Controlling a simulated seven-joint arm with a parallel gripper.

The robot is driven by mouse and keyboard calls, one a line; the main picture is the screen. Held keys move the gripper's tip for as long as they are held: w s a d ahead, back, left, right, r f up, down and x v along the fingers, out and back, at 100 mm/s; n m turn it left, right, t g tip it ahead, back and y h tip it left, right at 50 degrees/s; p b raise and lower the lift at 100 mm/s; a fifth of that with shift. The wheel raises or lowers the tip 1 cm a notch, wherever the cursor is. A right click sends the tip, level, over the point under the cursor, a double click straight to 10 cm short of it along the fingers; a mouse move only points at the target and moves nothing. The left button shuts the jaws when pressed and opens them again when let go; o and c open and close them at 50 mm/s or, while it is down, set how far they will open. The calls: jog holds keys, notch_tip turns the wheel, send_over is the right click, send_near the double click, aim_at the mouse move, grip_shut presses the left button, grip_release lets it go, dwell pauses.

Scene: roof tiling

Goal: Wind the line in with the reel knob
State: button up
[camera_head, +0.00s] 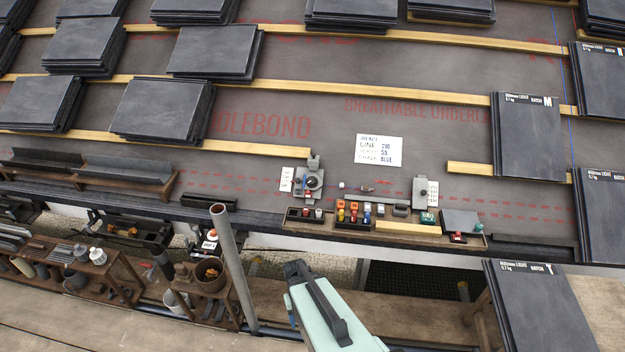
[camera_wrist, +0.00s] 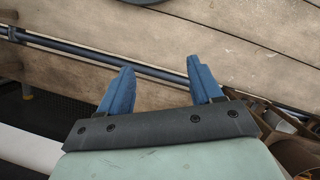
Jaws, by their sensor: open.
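A second grey unit (camera_head: 419,190) stands to the right. My pale green arm end rises from the bottom of the head view, well below and in front of the board. My gripper's blue fingers (camera_wrist: 160,88) show in the wrist view, spread apart with nothing between them. The reel is not in the wrist view.
Several small coloured items fill black trays (camera_head: 354,224) on the board. A white job note (camera_head: 379,150) lies above it. A grey upright pole (camera_head: 233,265) stands left of my arm. Slate stacks (camera_head: 165,110) and wooden battens (camera_head: 380,69) cover the roof.

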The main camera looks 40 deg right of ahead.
jog(key=w+d+r+m+t, duration=0.1)
jog(key=w+d+r+t, duration=0.1)
jog(key=w+d+r, duration=0.4)
jog(key=w+d+r+m+t, duration=0.1)
jog(key=w+d+r, duration=0.2)
jog(key=w+d, duration=0.65)
notch_tip(320, 180, up, 17)
jog(key=n+t+h, duration=0.1)
jog(key=n+t, duration=0.5)
jog(key=n, duration=1.8)
send_over(312, 180)
jog(key=s, duration=0.7)
jog(key=x, duration=1.4)
jog(key=shift+s+d, duration=0.1)
jog(key=shift+c, duration=0.4)
